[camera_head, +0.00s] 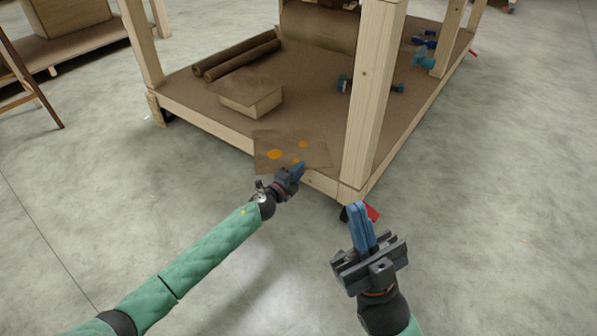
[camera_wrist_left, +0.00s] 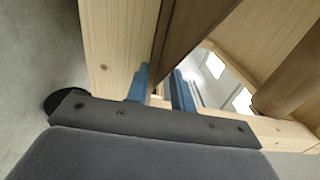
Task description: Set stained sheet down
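The stained sheet (camera_head: 268,142) is a thin brown panel with orange spots. In the head view it is at the front edge of the workbench's lower shelf (camera_head: 205,122), overlapping the wooden front rail. My left gripper (camera_head: 297,170) is at the sheet's near edge. In the left wrist view its blue fingers (camera_wrist_left: 160,90) stand apart, with the brown sheet edge (camera_wrist_left: 185,35) running down between them and a gap showing beside it. Whether the sheet rests fully on the shelf is unclear. My right gripper (camera_head: 362,228) is empty, its blue fingers together, over the floor.
A wooden post (camera_head: 371,95) rises right of the sheet. A red caster part (camera_head: 373,212) is below the corner.

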